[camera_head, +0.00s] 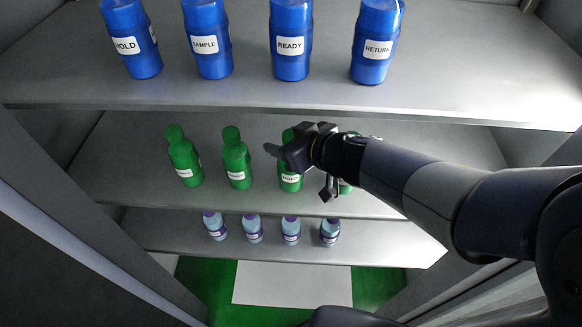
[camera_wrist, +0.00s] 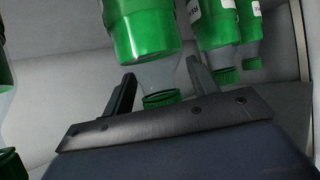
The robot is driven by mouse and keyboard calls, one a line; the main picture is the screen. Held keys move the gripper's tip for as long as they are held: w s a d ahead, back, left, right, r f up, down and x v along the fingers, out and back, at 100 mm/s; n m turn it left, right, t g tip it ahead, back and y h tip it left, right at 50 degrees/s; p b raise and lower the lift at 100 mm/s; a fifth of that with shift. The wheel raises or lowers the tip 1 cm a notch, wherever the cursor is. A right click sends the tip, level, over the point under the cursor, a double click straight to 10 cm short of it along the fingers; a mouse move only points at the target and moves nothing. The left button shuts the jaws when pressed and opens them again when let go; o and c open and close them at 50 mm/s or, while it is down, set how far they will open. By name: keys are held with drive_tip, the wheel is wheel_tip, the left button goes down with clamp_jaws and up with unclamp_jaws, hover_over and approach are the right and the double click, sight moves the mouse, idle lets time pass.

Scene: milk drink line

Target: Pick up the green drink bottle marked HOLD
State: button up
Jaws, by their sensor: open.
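Several green bottles stand in a row on the middle shelf. The third from the left (camera_head: 290,181) has a white label that seems to read HOLD; my gripper partly covers its upper part in the head view. My gripper (camera_head: 300,168) is open in front of that bottle, one finger to each side. In the wrist view, which looks inverted, a green bottle (camera_wrist: 146,28) with a clear neck and green cap lies between the open fingers (camera_wrist: 160,88). I see no contact; its label is not visible there.
Green bottles (camera_head: 184,160) and (camera_head: 236,160) stand to the left; another is mostly hidden behind my arm. Blue bottles (camera_head: 291,40) stand on the upper shelf (camera_head: 250,92), and small pale blue bottles (camera_head: 291,231) on the lower one. Neighbouring green bottles (camera_wrist: 215,30) are close at right.

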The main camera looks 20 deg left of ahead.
drive_tip(key=shift+w+a, duration=0.1)
drive_tip(key=shift+a, duration=0.05)
drive_tip(key=shift+c, duration=0.6)
clamp_jaws()
